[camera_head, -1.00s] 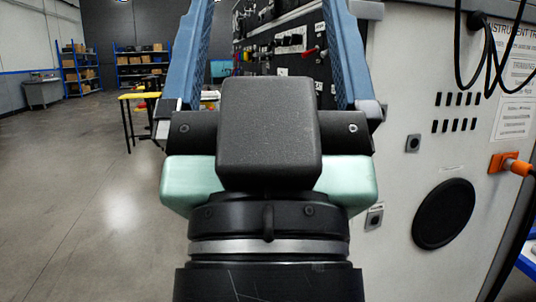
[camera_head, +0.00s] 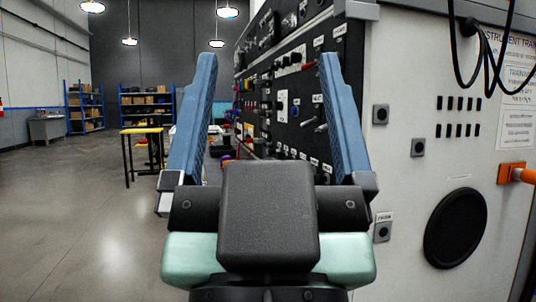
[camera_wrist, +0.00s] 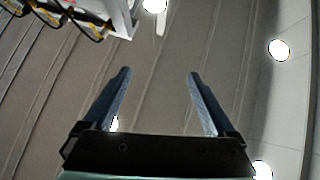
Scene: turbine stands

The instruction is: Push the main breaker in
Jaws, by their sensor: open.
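My gripper (camera_head: 265,118) is open and empty in the head view, its two blue fingers spread and pointing up. In the wrist view my gripper (camera_wrist: 158,82) is also open, with only ceiling behind it. The black control panel (camera_head: 290,92) of the stand shows behind and between the fingers, seen at a steep angle, with knobs, labels and small levers. I cannot tell which control is the main breaker. No contact between my fingers and the panel shows.
The stand's light grey side wall (camera_head: 405,60) is close on the right, with an orange plug (camera_head: 512,172) and hanging black cables (camera_head: 480,55). A yellow-topped table (camera_head: 142,131) and blue shelves (camera_head: 146,105) stand farther back. The floor (camera_head: 80,220) on the left is clear.

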